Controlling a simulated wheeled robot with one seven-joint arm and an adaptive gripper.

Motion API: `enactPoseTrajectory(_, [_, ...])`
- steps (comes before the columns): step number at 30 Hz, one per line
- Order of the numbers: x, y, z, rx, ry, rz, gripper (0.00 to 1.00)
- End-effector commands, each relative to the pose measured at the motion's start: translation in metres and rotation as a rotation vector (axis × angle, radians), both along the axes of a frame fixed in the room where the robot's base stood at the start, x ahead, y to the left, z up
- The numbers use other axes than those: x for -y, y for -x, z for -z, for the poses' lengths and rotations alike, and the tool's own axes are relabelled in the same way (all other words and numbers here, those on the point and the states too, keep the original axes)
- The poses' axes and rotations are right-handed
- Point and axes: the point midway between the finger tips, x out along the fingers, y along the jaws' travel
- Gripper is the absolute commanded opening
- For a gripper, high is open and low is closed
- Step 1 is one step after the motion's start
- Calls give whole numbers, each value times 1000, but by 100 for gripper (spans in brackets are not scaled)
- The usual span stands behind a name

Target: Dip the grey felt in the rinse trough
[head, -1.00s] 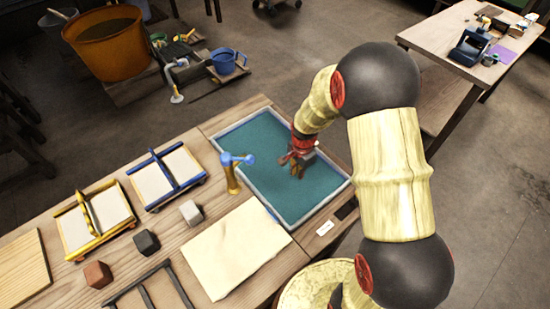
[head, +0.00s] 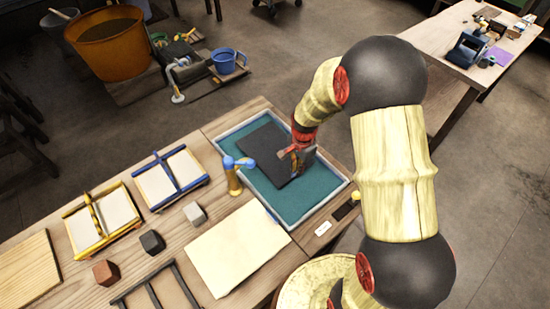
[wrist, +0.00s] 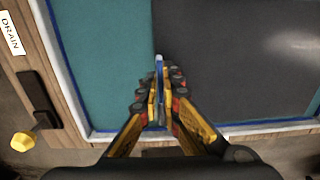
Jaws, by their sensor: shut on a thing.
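The grey felt (head: 262,148) is a dark flat sheet within the outline of the rinse trough, seen over the teal water. In the wrist view the felt (wrist: 235,60) fills the right side, with a pale sheen at the upper right. I cannot tell whether it lies at the surface or just above it. The rinse trough (head: 319,204) has a pale rim with a blue inner edge. My gripper (head: 298,156) is over the trough, shut at the felt's near edge. In the wrist view the fingertips (wrist: 159,82) close around a thin blue-tipped piece at that edge.
A tap with a blue handle (head: 236,164) stands at the trough's left rim. A drain lever with a yellow knob (wrist: 22,142) is beside the trough, near a DRAIN label (wrist: 11,34). A cream sheet (head: 235,248) and two framed moulds lie on the left bench.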

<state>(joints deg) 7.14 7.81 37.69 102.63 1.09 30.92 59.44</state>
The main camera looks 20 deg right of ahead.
Motion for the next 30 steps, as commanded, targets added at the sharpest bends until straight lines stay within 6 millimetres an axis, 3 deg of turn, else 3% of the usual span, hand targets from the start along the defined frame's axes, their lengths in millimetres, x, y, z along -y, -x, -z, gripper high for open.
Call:
enactPoseTrajectory(21, [0,-1,-54,2,0,0,0])
enactPoseTrajectory(30, [0,0,-55,1,0,0,0])
